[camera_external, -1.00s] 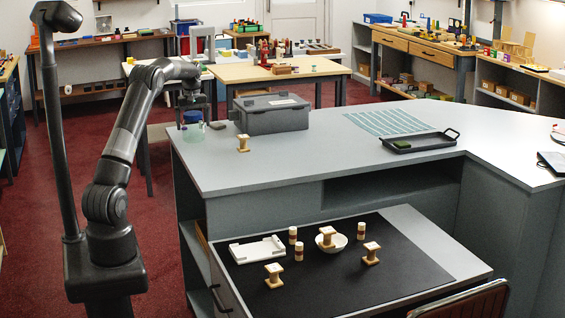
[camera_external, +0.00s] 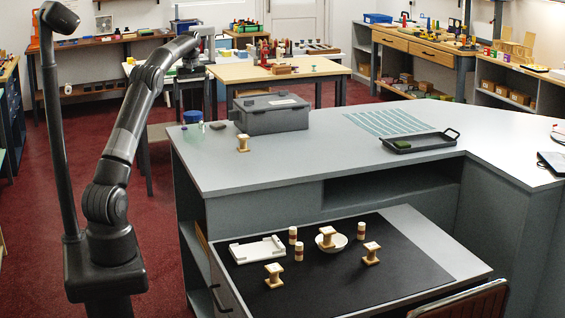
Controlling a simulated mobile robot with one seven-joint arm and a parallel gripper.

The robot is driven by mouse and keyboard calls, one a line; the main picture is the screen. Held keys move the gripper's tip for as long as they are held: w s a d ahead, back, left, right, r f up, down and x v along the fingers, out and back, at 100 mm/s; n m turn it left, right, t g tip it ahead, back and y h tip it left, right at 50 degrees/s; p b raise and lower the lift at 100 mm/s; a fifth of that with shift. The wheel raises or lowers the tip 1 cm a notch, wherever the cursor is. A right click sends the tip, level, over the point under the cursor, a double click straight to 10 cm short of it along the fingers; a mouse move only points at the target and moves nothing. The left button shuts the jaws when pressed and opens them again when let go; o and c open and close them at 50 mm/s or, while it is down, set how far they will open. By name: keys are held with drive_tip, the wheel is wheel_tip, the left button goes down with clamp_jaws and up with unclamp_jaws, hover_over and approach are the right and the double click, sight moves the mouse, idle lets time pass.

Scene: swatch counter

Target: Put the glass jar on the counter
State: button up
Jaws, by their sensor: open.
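The glass jar (camera_external: 194,132) is clear and pale green, with a blue lid (camera_external: 193,117). It stands upright on the far left corner of the grey counter (camera_external: 260,165). My gripper (camera_external: 191,75) is raised well above the jar, apart from it. It is open and holds nothing that I can see; its fingers are small and dark in this view.
A grey lidded box (camera_external: 271,113), a small dark block (camera_external: 217,126) and a wooden spool (camera_external: 243,143) stand near the jar. A black tray (camera_external: 420,142) and a striped pale green sheet (camera_external: 387,122) lie farther right. The counter's middle is clear. Several small items sit on the lower black mat (camera_external: 400,275).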

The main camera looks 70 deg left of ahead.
drive_tip(key=w+d+r+m+t, duration=0.1)
drive_tip(key=d+r+m, duration=0.2)
drive_tip(key=d, duration=0.8)
drive_tip(key=d+r+m+t+y, duration=0.1)
drive_tip(key=d+r+m, duration=0.15)
drive_tip(key=d, duration=0.85)
drive_tip(key=w+d+r+m+t, duration=0.1)
drive_tip(key=d+r+m, duration=0.2)
drive_tip(key=d, duration=0.8)
drive_tip(key=s+d+f+m+t, duration=0.1)
drive_tip(key=s+d+m, duration=0.1)
drive_tip(key=s+d, duration=0.35)
drive_tip(key=s+d+f+m, duration=0.2)
drive_tip(key=d, duration=0.6)
drive_tip(key=s+d+f+m+t+h, duration=0.1)
drive_tip(key=s+d+f+m, duration=0.4)
drive_tip(key=s+d+f, duration=0.4)
drive_tip(key=shift+s+d+t, duration=0.3)
drive_tip(key=shift+s+d, duration=0.45)
drive_tip(key=shift+s, duration=0.25)
